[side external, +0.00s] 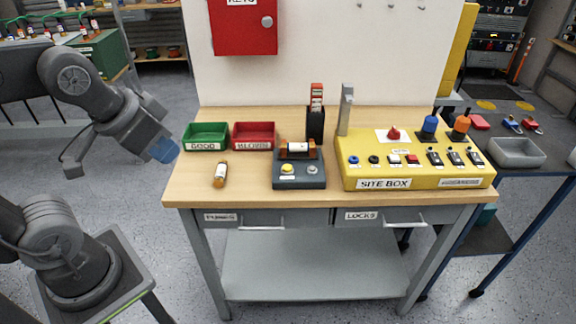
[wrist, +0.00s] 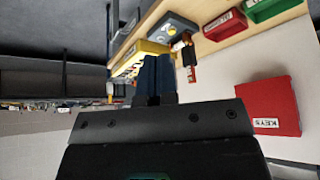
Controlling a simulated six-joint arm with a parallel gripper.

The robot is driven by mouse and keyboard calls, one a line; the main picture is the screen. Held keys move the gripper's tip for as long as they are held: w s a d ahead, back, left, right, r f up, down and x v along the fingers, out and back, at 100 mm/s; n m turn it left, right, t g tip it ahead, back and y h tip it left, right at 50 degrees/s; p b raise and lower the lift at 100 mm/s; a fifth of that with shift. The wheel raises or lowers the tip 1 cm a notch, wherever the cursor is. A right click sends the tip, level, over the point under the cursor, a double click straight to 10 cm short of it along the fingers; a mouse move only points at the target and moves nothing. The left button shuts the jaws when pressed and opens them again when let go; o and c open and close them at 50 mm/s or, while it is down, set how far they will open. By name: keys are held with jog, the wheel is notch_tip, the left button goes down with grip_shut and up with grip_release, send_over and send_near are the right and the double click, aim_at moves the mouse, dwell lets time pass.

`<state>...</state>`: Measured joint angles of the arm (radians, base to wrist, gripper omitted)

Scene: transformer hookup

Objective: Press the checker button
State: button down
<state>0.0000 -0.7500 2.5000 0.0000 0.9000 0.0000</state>
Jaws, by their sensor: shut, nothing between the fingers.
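The checker (side external: 299,182) is a dark grey box on the wooden bench, left of the yellow site box. It has a round yellow button (side external: 287,169) at its front left and a pale round part (side external: 312,170) at its right. A fuse with a white middle and orange ends (side external: 298,147) lies across its back. My gripper (side external: 164,150) is shut and empty, left of the bench and well apart from the checker. The checker also shows beyond my blue fingers in the wrist view (wrist: 180,24), with its yellow button (wrist: 172,31).
A green bin (side external: 205,130) and a red bin (side external: 254,129) stand at the back left. An orange fuse (side external: 220,174) with a pale label stands or lies before them. The yellow site box (side external: 430,172) fills the right. A dark holder (side external: 316,122) stands behind the checker.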

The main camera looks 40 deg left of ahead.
jog(key=shift+w, duration=0.1)
jog(key=n+t+h, duration=0.2)
jog(key=n+h, duration=0.4)
jog(key=n, duration=1.3)
send_over(287, 168)
notch_tip(287, 168, down, 10)
jog(key=r, duration=0.1)
jog(key=shift+a+f, duration=0.1)
jog(key=shift+f, duration=0.15)
jog(key=shift+f, duration=0.1)
jog(key=shift+f, duration=4.3)
jog(key=shift+f, duration=0.15)
